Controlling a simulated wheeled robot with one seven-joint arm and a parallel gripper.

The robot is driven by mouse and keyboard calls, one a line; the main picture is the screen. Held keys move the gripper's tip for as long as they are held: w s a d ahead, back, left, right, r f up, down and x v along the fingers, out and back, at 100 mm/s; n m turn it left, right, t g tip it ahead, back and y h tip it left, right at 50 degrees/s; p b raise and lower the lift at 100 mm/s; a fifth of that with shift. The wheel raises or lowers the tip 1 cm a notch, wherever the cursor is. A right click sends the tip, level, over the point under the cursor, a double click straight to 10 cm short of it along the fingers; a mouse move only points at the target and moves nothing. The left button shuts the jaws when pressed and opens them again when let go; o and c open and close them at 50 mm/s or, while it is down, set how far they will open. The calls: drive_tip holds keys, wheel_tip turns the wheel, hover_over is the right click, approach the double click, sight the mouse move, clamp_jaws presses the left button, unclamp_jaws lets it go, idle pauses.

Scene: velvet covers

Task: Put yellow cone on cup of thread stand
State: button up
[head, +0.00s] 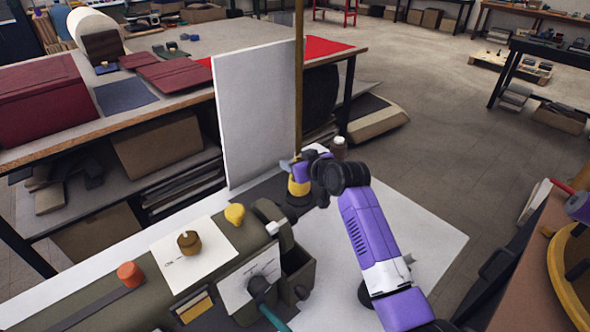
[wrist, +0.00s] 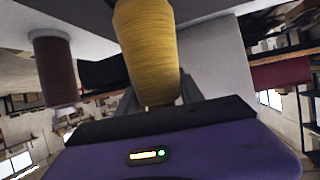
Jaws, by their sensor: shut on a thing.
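The yellow cone (wrist: 148,45) of thread is between the fingers of my gripper (wrist: 155,95) in the wrist view, and the fingers are shut on it. In the head view my gripper (head: 300,170) is beside a tall wooden pole (head: 298,80), and part of the yellow cone (head: 298,187) shows below it. A dark red spool (wrist: 54,70) stands apart from the yellow cone in the wrist view. I cannot make out the stand's cup clearly; my arm and gripper cover part of that area.
A white upright panel (head: 253,115) stands left of the pole. An olive machine (head: 120,305) in front carries a small yellow piece (head: 235,213), a brown knob (head: 189,242) and an orange piece (head: 130,274). The white tabletop (head: 425,235) right of my arm is clear.

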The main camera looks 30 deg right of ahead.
drive_tip(key=shift+f, duration=1.35)
drive_tip(key=shift+f, duration=0.2)
drive_tip(key=o, duration=1.4)
drive_tip(key=shift+r, duration=0.2)
drive_tip(key=shift+s, duration=0.15)
drive_tip(key=v, duration=1.1)
drive_tip(key=shift+s+r, duration=0.2)
drive_tip(key=shift+s, duration=0.15)
